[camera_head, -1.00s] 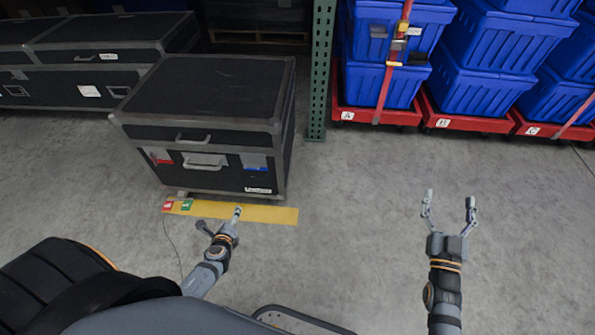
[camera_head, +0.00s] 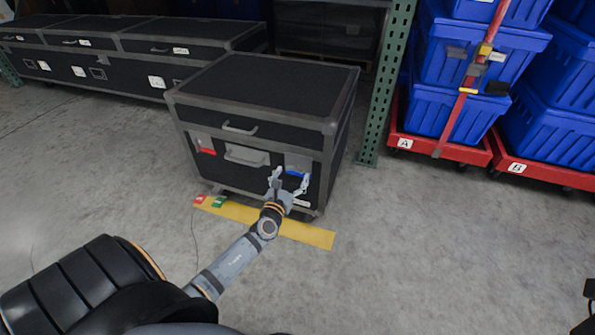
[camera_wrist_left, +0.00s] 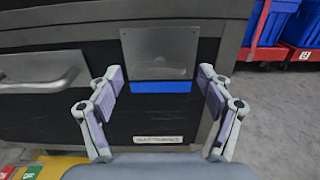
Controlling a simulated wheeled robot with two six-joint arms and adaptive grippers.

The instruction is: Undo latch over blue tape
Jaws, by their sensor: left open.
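A black case (camera_head: 255,90) with grey metal edges stands on the floor. Blue tape (camera_head: 297,173) is on the right of its front, partly behind my left gripper. In the left wrist view, a grey metal latch plate (camera_wrist_left: 160,50) sits just above the blue tape (camera_wrist_left: 160,87). My left gripper (camera_head: 288,180) is open and empty in front of them. In the left wrist view its fingers (camera_wrist_left: 161,82) stand on either side of the tape. Whether they touch the case, I cannot tell. My right gripper cannot be made out.
Red tape (camera_head: 207,151) and a pull handle (camera_head: 247,156) are on the case front. A yellow floor strip (camera_head: 305,233) lies before it. A green rack post (camera_head: 388,85) and blue totes (camera_head: 455,55) on red dollies stand right. Open floor lies at right.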

